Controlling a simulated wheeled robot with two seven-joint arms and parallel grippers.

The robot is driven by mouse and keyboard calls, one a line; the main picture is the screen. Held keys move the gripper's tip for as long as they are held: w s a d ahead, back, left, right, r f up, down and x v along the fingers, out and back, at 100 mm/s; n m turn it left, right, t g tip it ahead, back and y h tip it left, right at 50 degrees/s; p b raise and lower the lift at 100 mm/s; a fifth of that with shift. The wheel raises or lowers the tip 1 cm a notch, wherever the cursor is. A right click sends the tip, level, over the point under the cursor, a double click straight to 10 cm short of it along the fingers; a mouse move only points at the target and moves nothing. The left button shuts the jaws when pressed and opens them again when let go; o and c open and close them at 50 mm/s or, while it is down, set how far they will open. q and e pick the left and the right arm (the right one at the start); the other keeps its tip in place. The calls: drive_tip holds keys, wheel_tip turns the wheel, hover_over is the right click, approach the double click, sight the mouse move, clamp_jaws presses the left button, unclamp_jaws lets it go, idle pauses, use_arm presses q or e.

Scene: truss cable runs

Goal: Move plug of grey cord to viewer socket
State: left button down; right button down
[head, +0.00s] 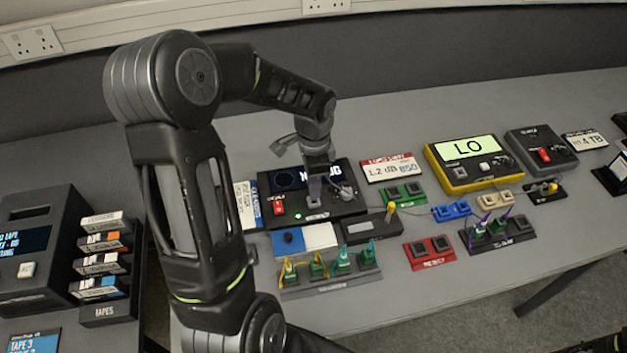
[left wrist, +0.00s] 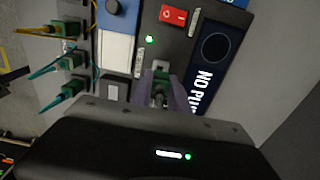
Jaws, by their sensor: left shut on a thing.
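The viewer (head: 290,205) is a dark box with a red switch, a green light and a screen reading "NO PLU...", partly covered by my gripper. It also shows in the left wrist view (left wrist: 211,48). My left gripper (head: 315,190) is over the viewer's front part. In the left wrist view its fingers (left wrist: 160,95) are shut on a small greenish plug (left wrist: 161,78). The plug is at the viewer's front edge, close to a pale piece there. I cannot tell whether it is seated in the socket. The grey cord is mostly hidden. My right gripper does not show.
In front of the viewer are a blue-and-white block (head: 305,240) and a strip with several green plugs (head: 330,270). A red socket block (head: 428,251), a black block with purple-corded plugs (head: 497,232) and a yellow meter (head: 472,163) stand to the right. A tape rack (head: 105,265) is at left.

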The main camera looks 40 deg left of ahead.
use_arm(q)
drive_tip(key=shift+f+b, duration=0.4)
drive_tip(key=shift+f, duration=0.45)
drive_tip(key=shift+f+b, duration=0.6)
drive_tip(key=shift+f, duration=0.2)
idle(1.6)
drive_tip(key=c, duration=1.2)
unclamp_jaws()
drive_tip(key=shift+r, duration=0.2)
drive_tip(key=shift+r+p, duration=1.9)
drive_tip(key=shift+r, duration=0.45)
